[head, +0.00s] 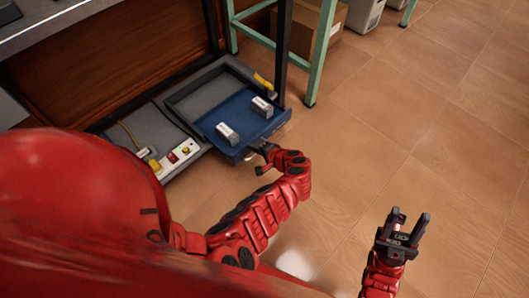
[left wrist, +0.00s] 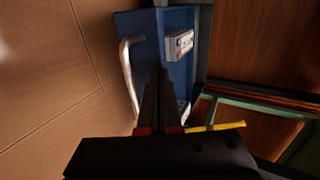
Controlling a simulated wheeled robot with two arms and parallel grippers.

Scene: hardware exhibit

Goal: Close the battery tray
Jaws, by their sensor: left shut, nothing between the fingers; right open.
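The blue battery tray (head: 240,113) is pulled out of its dark grey housing (head: 182,97) low beside the bench. Two pale grey batteries (head: 227,132) (head: 262,106) stand in it. In the left wrist view the tray (left wrist: 150,25) shows with a battery (left wrist: 180,44) and a pale bar handle (left wrist: 127,70) along its outer side. My left gripper (head: 264,158) is shut and empty at the tray's front edge; I cannot tell whether it touches. Its fingers (left wrist: 158,78) overlap the tray in the wrist view. My right gripper (head: 410,214) is open and empty over the floor.
A power strip (head: 178,157) with a yellow plug sits left of the tray. A dark bench leg (head: 283,45) and a green frame leg (head: 321,55) stand behind and right of it. A cardboard box (head: 300,28) is at the back. The wooden floor (head: 420,120) on the right is clear.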

